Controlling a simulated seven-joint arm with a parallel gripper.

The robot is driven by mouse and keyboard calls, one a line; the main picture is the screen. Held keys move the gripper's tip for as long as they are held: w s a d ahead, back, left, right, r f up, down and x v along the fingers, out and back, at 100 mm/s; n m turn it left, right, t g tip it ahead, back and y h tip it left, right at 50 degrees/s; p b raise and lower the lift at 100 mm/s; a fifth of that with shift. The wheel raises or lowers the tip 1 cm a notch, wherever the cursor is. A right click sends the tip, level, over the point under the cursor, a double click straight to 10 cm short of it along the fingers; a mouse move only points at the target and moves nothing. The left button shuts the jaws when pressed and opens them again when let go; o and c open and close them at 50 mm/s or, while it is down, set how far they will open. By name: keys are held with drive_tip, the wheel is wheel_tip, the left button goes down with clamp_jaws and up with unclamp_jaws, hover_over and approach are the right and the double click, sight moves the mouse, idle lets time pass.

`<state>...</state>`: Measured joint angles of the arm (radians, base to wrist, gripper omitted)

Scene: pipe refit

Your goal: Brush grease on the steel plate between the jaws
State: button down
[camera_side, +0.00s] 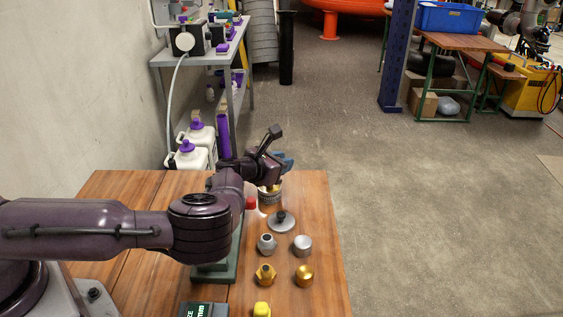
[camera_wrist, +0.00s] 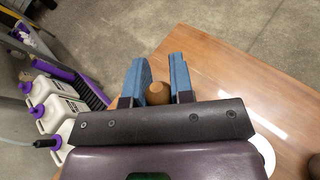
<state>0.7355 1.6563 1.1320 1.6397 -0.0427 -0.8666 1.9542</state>
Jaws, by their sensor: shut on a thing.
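My gripper (camera_wrist: 158,78) has its two blue fingers on either side of a brown, round-ended wooden piece (camera_wrist: 158,94), which looks like the brush handle. It is shut on it. In the side view my gripper (camera_side: 284,161) is over the far part of the wooden table, directly above a small round tin (camera_side: 270,196). Something yellowish shows at the tin's top. I cannot tell whether the bristles are inside it. A green metal base (camera_side: 216,273) stands on the table, mostly hidden by my arm. The steel plate and the jaws cannot be made out.
A grey disc with a knob (camera_side: 281,222), grey fittings (camera_side: 267,244), a silver cap (camera_side: 303,243) and brass fittings (camera_side: 265,275) stand right of the green base. A yellow piece (camera_side: 262,309) lies at the near edge. White jugs (camera_side: 196,147) are beyond the table.

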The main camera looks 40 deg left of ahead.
drive_tip(key=shift+s+f, duration=0.1)
drive_tip(key=shift+f, duration=0.05)
wheel_tip(320, 180, up, 7)
idle(0.7)
idle(0.5)
drive_tip(key=d+r+v, duration=0.1)
drive_tip(key=v, duration=0.7)
drive_tip(key=w+d+r+v, duration=0.1)
drive_tip(key=r+v, duration=0.1)
drive_tip(key=v, duration=0.6)
drive_tip(key=shift+s+d, duration=0.2)
drive_tip(key=shift+s, duration=0.05)
drive_tip(key=shift+r, duration=0.1)
